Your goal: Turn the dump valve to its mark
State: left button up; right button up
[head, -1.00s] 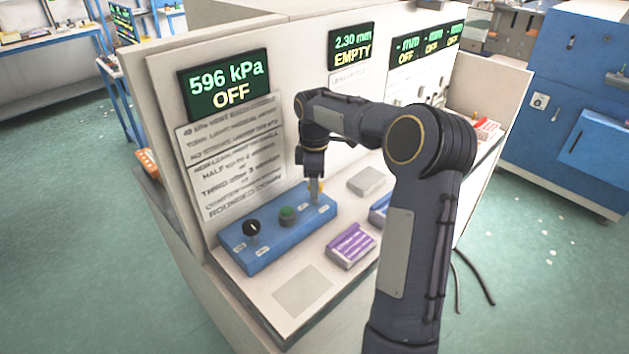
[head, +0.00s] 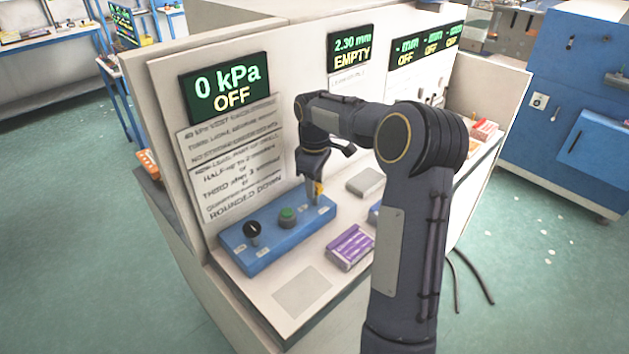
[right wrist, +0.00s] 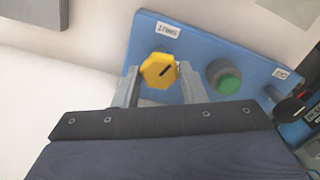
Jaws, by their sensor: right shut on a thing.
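The dump valve is a yellow, eight-sided knob (right wrist: 155,70) at one end of the blue panel (right wrist: 215,50). In the head view the knob (head: 319,187) shows as a bit of yellow at the panel's right end. My right gripper (right wrist: 158,78) is shut on the knob, one finger on each side. In the head view this gripper (head: 316,194) points down at the panel. A white label reading "SHUT" (right wrist: 168,30) lies beside the knob. My left gripper is not in view.
A green button (head: 287,214) and a black knob (head: 253,229) share the panel. The display (head: 224,87) above reads 0 kPa, OFF. A purple-striped block (head: 350,246) and a grey block (head: 366,181) lie on the bench. The bench's front left is clear.

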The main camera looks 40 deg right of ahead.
jog(key=m+p, duration=0.1)
jog(key=m, duration=0.5)
jog(key=shift+d+r, duration=0.1)
jog(key=m, duration=0.6)
jog(key=shift+p, duration=0.35)
jog(key=o, duration=1)
notch_tip(320, 180, up, 8)
jog(key=shift+f+b, duration=0.15)
jog(key=shift+b, duration=0.2)
